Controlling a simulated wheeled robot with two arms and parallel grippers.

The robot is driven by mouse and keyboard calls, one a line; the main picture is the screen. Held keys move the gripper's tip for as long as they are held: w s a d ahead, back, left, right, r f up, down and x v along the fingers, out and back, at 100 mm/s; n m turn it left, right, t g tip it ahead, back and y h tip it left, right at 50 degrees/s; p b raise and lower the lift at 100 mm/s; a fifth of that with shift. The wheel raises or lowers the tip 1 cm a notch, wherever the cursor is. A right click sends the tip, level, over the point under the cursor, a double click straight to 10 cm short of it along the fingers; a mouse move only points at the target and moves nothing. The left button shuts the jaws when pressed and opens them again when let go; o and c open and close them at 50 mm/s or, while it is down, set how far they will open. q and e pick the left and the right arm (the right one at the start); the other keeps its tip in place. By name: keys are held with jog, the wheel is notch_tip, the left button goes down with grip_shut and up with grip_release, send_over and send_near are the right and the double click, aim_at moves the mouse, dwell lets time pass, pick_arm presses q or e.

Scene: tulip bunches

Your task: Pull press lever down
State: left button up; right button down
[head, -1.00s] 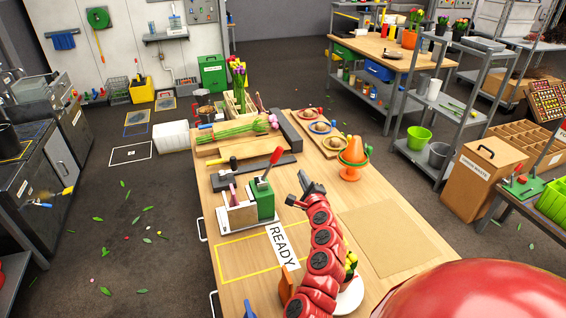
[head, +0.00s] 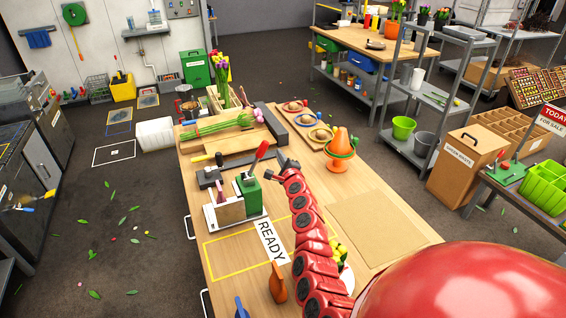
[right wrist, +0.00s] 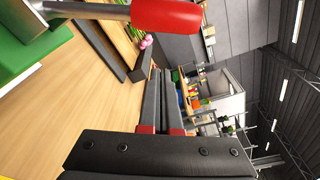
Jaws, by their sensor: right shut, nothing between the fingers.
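The press has a green body (head: 248,191) and stands on a white base on the wooden workbench. Its lever has a red handle (head: 261,151) and slants up to the right. In the right wrist view the red handle (right wrist: 168,14) and its metal rod show at the top edge, with part of the green body (right wrist: 28,32) at top left. My right gripper (head: 281,158) is just right of the red handle, with its fingers shut and empty. In the right wrist view its fingers (right wrist: 160,92) lie beside the handle with a visible gap. My left gripper is not in view.
A READY label (head: 271,241) and yellow outline lie in front. A bare brown mat (head: 380,223) lies right of my arm.

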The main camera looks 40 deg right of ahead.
aim_at(257, 160)
jog(key=a+p, duration=0.1)
jog(key=a+r+p, duration=0.2)
jog(key=shift+w+a, duration=0.1)
jog(key=shift+w, duration=0.2)
jog(key=shift+f, duration=0.1)
